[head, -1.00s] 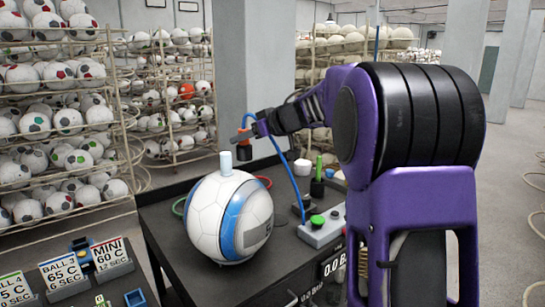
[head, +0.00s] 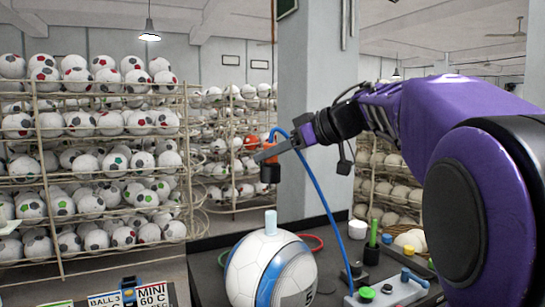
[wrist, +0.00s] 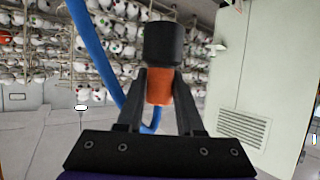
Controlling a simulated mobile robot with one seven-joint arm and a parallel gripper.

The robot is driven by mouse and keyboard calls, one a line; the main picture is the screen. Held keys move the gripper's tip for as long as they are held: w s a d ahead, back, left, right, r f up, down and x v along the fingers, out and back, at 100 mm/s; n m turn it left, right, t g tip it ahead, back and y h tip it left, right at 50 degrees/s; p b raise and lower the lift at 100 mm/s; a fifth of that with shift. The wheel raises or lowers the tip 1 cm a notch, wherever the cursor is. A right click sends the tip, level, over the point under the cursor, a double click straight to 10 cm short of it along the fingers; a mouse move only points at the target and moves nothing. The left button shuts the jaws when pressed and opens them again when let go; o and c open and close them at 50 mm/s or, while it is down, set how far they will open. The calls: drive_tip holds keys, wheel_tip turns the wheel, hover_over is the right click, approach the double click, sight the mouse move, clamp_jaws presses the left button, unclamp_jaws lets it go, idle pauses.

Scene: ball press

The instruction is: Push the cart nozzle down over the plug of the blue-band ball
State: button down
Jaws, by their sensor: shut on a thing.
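The blue-band ball (head: 262,272) is white with a blue stripe and sits on the dark cart at the lower middle of the head view. Its pale blue plug (head: 270,222) stands upright on top. My gripper (head: 270,158) is shut on the nozzle, which has an orange body (wrist: 158,88) and a black end (head: 270,173). The nozzle is held above the plug with a clear gap between them. In the wrist view both fingers of my gripper (wrist: 160,82) press on the orange part. A blue hose (head: 322,200) runs from the nozzle down to the cart.
Ball racks (head: 90,150) stand behind. Sign cards (head: 118,299) are at lower left.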

sight(279, 176)
drive_tip(key=shift+f+b, duration=0.95)
drive_tip(key=shift+f, duration=1.95)
drive_tip(key=shift+p, duration=1)
drive_tip(key=shift+w+f+b, duration=0.1)
drive_tip(key=shift+f+b, duration=0.2)
drive_tip(key=shift+f, duration=1.85)
drive_tip(key=shift+c, duration=2.3)
unclamp_jaws()
